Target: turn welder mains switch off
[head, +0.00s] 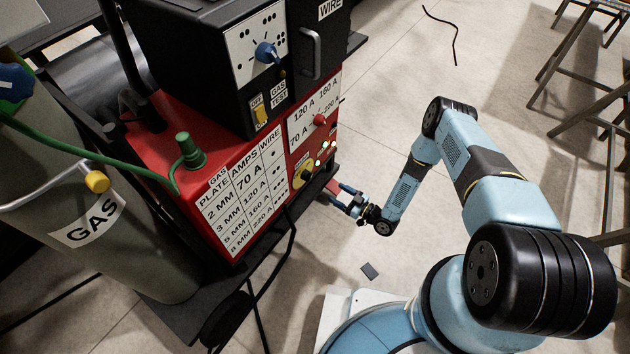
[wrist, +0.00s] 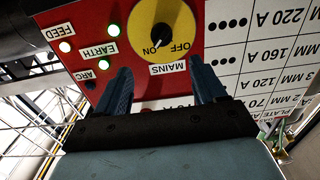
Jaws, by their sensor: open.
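The mains switch (wrist: 163,30) is a black knob on a yellow disc, on the red front panel of the welder (head: 150,130). In the wrist view its pointer appears to be at ON, with OFF beside it. A MAINS label (wrist: 168,69) sits at the disc's edge. The switch also shows small in the head view (head: 303,174). My gripper (head: 340,193) is low in front of the panel. In the wrist view its two blue fingers (wrist: 162,75) are spread, empty, pointing at the panel below the disc, apart from the knob.
A black wire feeder box (head: 215,60) sits on top. A gas cylinder (head: 90,200) stands left. Floor right of the welder is mostly clear, with metal stands (head: 575,75) beyond.

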